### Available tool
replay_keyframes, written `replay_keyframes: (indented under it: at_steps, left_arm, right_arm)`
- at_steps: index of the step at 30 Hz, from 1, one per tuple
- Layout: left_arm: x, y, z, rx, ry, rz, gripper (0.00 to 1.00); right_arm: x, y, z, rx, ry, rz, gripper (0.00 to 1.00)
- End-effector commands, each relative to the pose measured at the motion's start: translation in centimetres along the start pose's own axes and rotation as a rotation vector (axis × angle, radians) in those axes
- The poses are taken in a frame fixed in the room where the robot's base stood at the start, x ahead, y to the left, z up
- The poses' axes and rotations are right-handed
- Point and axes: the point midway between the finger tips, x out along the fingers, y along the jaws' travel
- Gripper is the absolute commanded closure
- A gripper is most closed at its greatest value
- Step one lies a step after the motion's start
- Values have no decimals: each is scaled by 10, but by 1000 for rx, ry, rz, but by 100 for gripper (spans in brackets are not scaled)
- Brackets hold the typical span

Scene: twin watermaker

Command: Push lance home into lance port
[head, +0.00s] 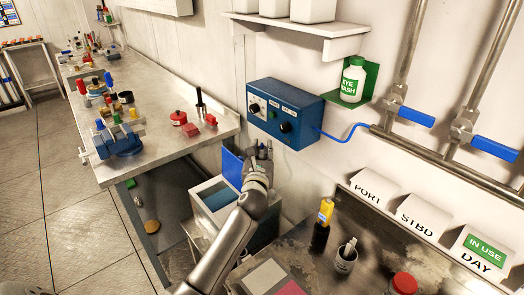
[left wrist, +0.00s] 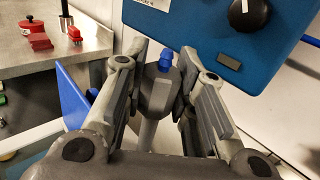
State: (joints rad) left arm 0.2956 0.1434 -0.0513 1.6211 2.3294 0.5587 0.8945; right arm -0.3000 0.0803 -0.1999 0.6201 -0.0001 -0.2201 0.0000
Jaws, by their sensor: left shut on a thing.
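My left gripper (head: 260,155) comes in over a pale box at the end of the bench. In the left wrist view its two fingers (left wrist: 160,88) are closed on a grey piece with a blue tip (left wrist: 166,60), which I take to be the lance. A pale rod shows below that piece, between the fingers. The lance's lower end is hidden behind the gripper, and I cannot tell how deep it sits. I cannot make out the lance port. My right gripper is not in view.
The blue control box (head: 286,112) on the wall is close behind the gripper. An upright blue panel (head: 231,168) is just left of it, at the pale box (head: 214,194). A metal bench (head: 165,115) with red parts is on the left. A dark counter (head: 375,262) is on the right.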

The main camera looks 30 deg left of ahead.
Motion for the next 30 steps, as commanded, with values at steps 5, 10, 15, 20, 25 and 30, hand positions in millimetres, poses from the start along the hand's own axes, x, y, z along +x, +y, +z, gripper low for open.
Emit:
replay_keyframes:
  at_steps: [5, 10, 15, 20, 25, 30]
  left_arm:
    - [0, 0, -6, 0, 0, 0, 92]
    - [0, 0, -10, 0, 0, 0, 92]
    - [0, 0, -14, 0, 0, 0, 92]
    - [0, 0, -18, -1, 0, 0, 92]
    - [0, 0, -22, 0, 0, 0, 92]
    - [0, 0, -26, 0, -1, 0, 92]
  right_arm:
    - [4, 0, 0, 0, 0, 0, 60]
    - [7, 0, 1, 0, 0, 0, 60]
    - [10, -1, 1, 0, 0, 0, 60]
    - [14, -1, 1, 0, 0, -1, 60]
    - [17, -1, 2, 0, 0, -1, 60]
    - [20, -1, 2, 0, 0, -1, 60]
